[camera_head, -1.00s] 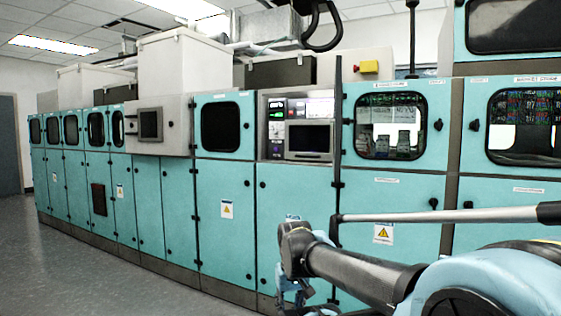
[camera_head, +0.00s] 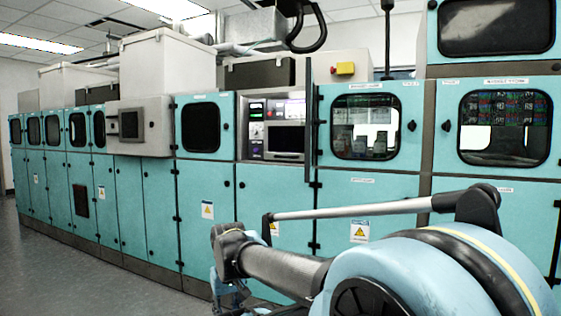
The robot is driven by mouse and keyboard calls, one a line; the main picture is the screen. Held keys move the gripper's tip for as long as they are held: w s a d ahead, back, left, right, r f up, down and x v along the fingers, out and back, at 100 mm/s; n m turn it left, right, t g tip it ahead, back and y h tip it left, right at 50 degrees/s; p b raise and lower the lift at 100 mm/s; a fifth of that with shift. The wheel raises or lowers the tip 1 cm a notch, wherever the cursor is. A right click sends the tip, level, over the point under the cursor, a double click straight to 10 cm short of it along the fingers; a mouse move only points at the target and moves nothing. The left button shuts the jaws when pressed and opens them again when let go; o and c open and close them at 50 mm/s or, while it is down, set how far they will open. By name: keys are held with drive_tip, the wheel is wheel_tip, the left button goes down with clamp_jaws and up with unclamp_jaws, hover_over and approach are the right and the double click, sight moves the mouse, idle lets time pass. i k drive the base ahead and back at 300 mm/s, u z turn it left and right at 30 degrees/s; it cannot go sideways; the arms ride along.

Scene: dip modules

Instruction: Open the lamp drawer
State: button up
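A long row of teal cabinets (camera_head: 205,215) fills the view, with doors and panels above and below. I cannot tell which one is the lamp drawer, because the labels are too small to read. A control panel (camera_head: 276,130) with a dark screen sits in the middle of the row. My gripper (camera_head: 232,297) hangs at the bottom of the view, in front of the lower cabinet doors. It is small, dark and partly cut off by the lower edge, so its fingers do not show clearly. I see nothing held in it.
Windowed upper doors (camera_head: 367,127) with dark knobs stand right of the control panel. A thin dark door edge (camera_head: 310,118) sticks out beside that panel. Grey floor (camera_head: 75,272) is free at the lower left.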

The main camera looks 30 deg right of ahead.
sight(270, 155)
drive_tip(key=i, duration=1)
